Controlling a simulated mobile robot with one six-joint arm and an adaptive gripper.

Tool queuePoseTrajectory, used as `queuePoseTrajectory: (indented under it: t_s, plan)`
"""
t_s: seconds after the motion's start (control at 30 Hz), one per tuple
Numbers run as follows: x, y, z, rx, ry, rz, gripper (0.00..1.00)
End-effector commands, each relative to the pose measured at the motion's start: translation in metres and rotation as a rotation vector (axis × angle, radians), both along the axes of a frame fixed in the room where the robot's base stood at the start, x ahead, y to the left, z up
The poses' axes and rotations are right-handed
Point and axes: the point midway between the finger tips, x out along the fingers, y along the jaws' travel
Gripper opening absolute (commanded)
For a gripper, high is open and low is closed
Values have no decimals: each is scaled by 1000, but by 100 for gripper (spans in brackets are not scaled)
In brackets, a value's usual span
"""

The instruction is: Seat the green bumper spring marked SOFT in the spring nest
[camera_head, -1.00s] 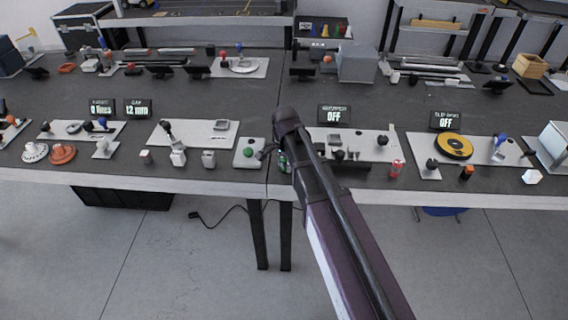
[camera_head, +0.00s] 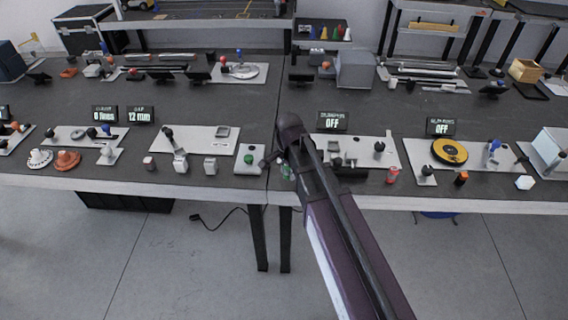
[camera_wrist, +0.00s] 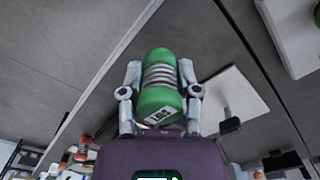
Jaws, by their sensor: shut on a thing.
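The green bumper spring (camera_wrist: 160,101) is in my gripper (camera_wrist: 160,74), one finger on each side of it in the wrist view. It has two green ends with pale coils between them. A white label on the lower end carries dark letters, upside down, that seem to read SOFT. In the head view a bit of green from the spring (camera_head: 286,172) shows beside the end of my arm, near the bench's front edge. My fingers are mostly hidden there. I cannot pick out the spring nest for certain in either view.
A pale plate with a green button (camera_head: 249,159) lies just left of my gripper. A pale plate with dark fittings (camera_head: 366,149) lies to the right, under an OFF display (camera_head: 332,122). A red can-like piece (camera_head: 392,175) stands further right.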

Motion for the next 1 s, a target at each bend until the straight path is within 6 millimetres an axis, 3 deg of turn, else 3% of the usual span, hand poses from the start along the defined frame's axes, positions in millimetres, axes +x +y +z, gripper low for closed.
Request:
queuePoseTrajectory:
  t_s: [0.03, 0.1, 0.4, 0.63, 1.0]
  plan:
    - [-18, -6, 2, 0, 0, 0, 0]
    - [-33, -11, 4, 0, 0, 0, 0]
    - [-88, -30, 9, 0, 0, 0, 0]
    - [-108, -37, 11, 0, 0, 0, 0]
    - [-113, -39, 11, 0, 0, 0, 0]
